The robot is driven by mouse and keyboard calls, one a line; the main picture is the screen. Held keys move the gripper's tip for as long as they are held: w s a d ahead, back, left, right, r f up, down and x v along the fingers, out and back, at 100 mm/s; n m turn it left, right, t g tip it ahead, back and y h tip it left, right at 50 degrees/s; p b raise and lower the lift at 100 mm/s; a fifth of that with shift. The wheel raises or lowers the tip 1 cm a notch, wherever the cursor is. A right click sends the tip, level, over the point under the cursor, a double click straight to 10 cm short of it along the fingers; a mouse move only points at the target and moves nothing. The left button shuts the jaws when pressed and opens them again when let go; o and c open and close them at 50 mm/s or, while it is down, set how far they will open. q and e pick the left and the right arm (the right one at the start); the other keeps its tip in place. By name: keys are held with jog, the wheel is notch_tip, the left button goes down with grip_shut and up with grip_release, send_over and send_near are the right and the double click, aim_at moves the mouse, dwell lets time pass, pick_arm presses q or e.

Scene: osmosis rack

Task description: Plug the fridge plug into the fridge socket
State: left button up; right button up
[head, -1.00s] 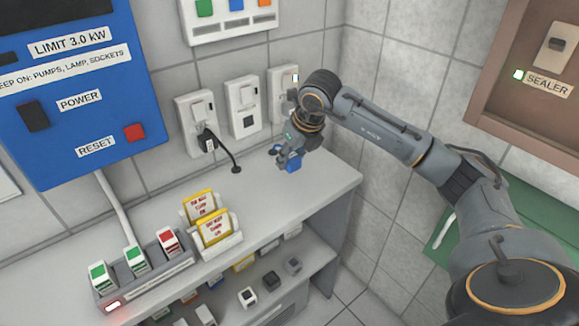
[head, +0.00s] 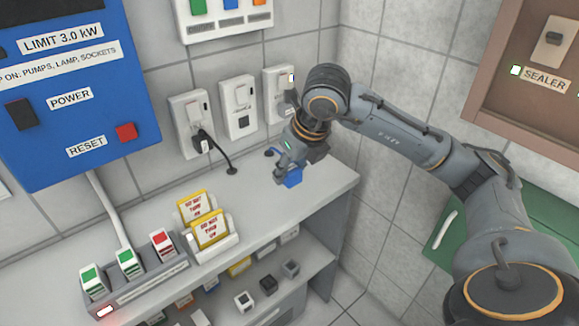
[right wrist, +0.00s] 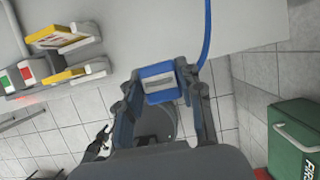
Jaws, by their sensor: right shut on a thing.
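My right gripper (head: 282,172) is shut on a blue plug (head: 292,178), held above the right end of the counter, apart from the wall sockets. In the right wrist view the plug (right wrist: 160,82) sits between the fingertips, with a blue cord beside it. The wall has a left socket (head: 181,106) with a black plug in it, an empty middle socket (head: 238,94) and a right socket (head: 272,86) partly hidden by my right arm. I cannot read which is the fridge socket. A dark jointed shape in the right wrist view may be my left gripper (right wrist: 98,140); its jaws are unclear.
The counter (head: 270,215) has free room below the sockets. Yellow cards in a holder (head: 226,244) and a rack of red and green blocks (head: 150,278) stand to its left. A blue power panel (head: 75,95) and a brown sealer panel (head: 520,75) flank the area.

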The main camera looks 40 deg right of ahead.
jog(key=shift+s+a+f+n, duration=0.15)
jog(key=shift+a+f+n, duration=0.1)
jog(key=shift+n, duration=0.25)
jog(key=s+a+f+n+g, duration=0.4)
jog(key=s+a+n, duration=0.1)
jog(key=n, duration=1.2)
jog(key=s+a+f+n+g, duration=0.4)
jog(key=s+a+n+g, duration=0.1)
jog(key=n, duration=1.2)
jog(key=shift+s+a+f, duration=0.25)
jog(key=shift+s+a, duration=0.15)
jog(key=shift+a, duration=0.1)
